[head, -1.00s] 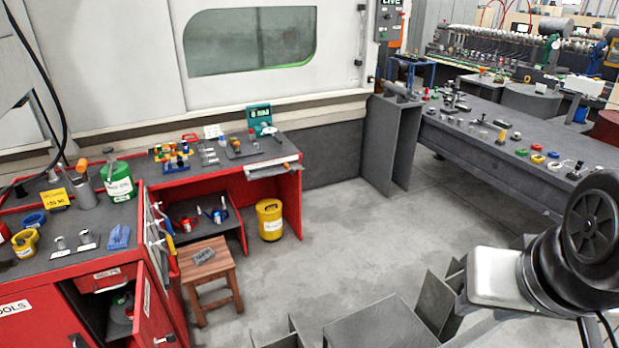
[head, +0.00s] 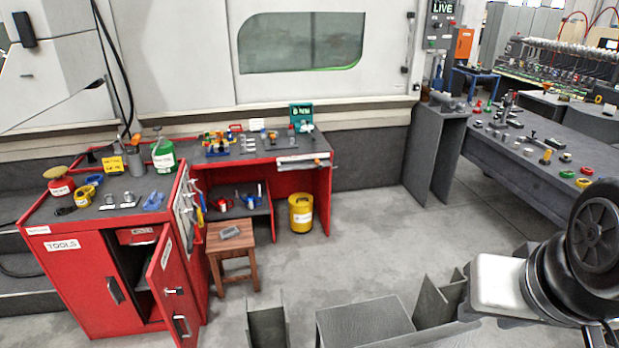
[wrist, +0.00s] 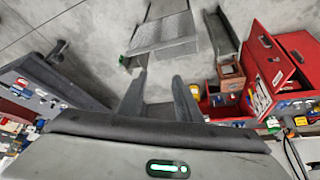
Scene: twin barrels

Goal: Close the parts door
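The red cabinet (head: 70,285) stands at the left in the head view. Its left door, marked TOOLS, looks shut. The door to its right (head: 172,292) stands open, swung outward with its handle showing; its label is too small to read, and I take it as the parts door. A dark interior and a small labelled drawer show behind it. In the wrist view the open door (wrist: 266,60) is at the upper right. My gripper (wrist: 160,85) shows there with its two fingers apart and nothing between them, well away from the door.
A wooden stool (head: 229,252) stands close to the right of the open door. A yellow bin (head: 301,213) sits under the workbench. Grey metal pieces (head: 365,320) stand on the floor in front. A grey table (head: 540,165) is at right. The middle floor is clear.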

